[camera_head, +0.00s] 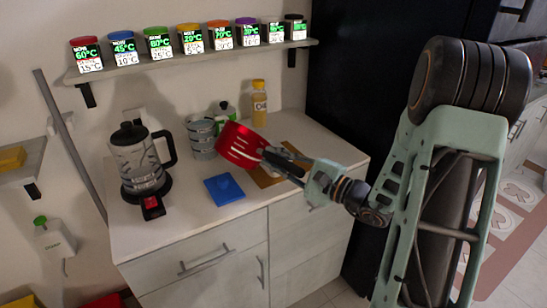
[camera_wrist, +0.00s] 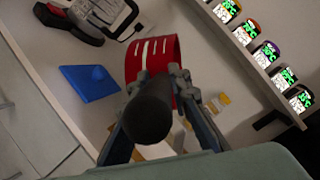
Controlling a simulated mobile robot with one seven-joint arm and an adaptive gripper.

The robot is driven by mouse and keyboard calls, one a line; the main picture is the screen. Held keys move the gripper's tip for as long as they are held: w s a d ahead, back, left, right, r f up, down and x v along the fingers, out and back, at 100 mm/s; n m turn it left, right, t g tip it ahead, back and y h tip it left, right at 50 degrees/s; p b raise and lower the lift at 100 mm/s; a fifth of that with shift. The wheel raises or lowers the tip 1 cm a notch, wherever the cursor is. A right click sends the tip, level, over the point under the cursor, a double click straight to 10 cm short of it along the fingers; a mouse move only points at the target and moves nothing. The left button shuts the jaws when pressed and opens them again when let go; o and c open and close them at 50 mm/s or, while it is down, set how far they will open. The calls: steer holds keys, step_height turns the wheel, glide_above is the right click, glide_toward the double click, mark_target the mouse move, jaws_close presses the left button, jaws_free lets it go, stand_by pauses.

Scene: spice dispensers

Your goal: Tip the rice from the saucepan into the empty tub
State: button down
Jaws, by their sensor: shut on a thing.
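A red saucepan (camera_head: 240,146) is over the back of the counter, and it looks tilted. It also shows in the wrist view (camera_wrist: 160,50), with white streaks on its side. My gripper (camera_head: 279,160) is shut on the saucepan's dark handle (camera_wrist: 151,108), one finger on each side. The inside of the saucepan is not visible, and I see no rice in it. I cannot clearly pick out the empty tub. Pale and yellow pieces lie partly hidden below my gripper in the wrist view.
A flat blue object (camera_head: 224,189) lies at the counter's front. A kettle-like jug (camera_head: 140,160) stands left. A yellow bottle (camera_head: 259,103) stands behind, and a brown board (camera_head: 268,177) lies beneath my gripper. Several labelled spice jars line the shelf (camera_head: 190,61) above.

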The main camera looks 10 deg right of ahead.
steer(key=s+a+f+n+g+h+b, duration=0.1)
steer(key=s+a+n+h+b, duration=0.1)
steer(key=a+n+b, duration=0.4)
steer(key=a+b, duration=0.1)
steer(key=b, duration=0.2)
steer(key=shift+s+n+b, duration=0.4)
